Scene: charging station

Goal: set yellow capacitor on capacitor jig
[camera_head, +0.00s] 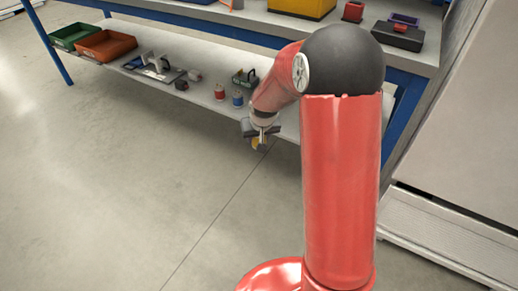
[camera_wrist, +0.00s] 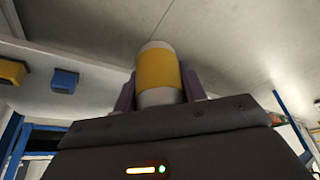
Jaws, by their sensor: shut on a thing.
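My gripper (camera_head: 261,131) hangs over the floor, just in front of the edge of the lower shelf. It is shut on the yellow capacitor (camera_head: 257,143), which shows small below the gripper. In the wrist view the capacitor (camera_wrist: 158,70) is a yellow cylinder with pale ends, held between two dark purple fingers. I cannot tell for certain which thing is the capacitor jig. A grey flat fixture (camera_head: 156,67) lies on the lower shelf to the left of the gripper.
The lower shelf (camera_head: 198,67) holds a green bin (camera_head: 72,35), an orange bin (camera_head: 107,45), a red cylinder (camera_head: 219,92), a blue one (camera_head: 237,99) and a dark handled thing (camera_head: 244,78). The upper worktop (camera_head: 345,40) overhangs it. The floor (camera_head: 140,180) in front is clear.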

